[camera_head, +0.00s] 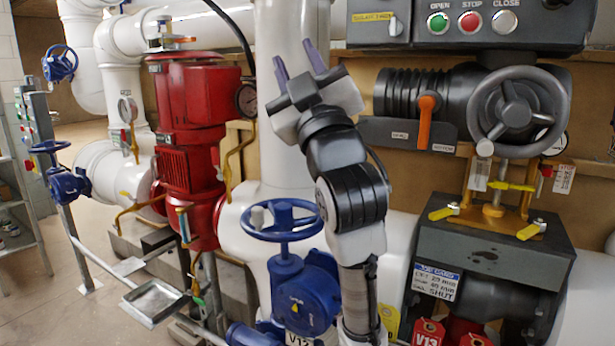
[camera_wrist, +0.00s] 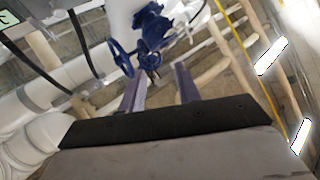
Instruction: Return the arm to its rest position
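My gripper (camera_head: 299,62) is raised in the middle of the head view, pointing up in front of a thick white vertical pipe. Its two purple fingers stand apart with nothing between them. In the wrist view my gripper (camera_wrist: 158,88) also shows spread, empty fingers. The arm rises from the bottom of the head view, beside a blue valve with a round handwheel (camera_head: 281,220). No contact between the gripper and any valve shows.
A red pump (camera_head: 188,130) stands left. A dark actuator with a grey handwheel (camera_head: 516,111), an orange lever (camera_head: 426,118) and an OPEN/STOP/CLOSE button panel (camera_head: 470,22) are right. A metal tray (camera_head: 154,300) sits low left. Bare floor lies at far left.

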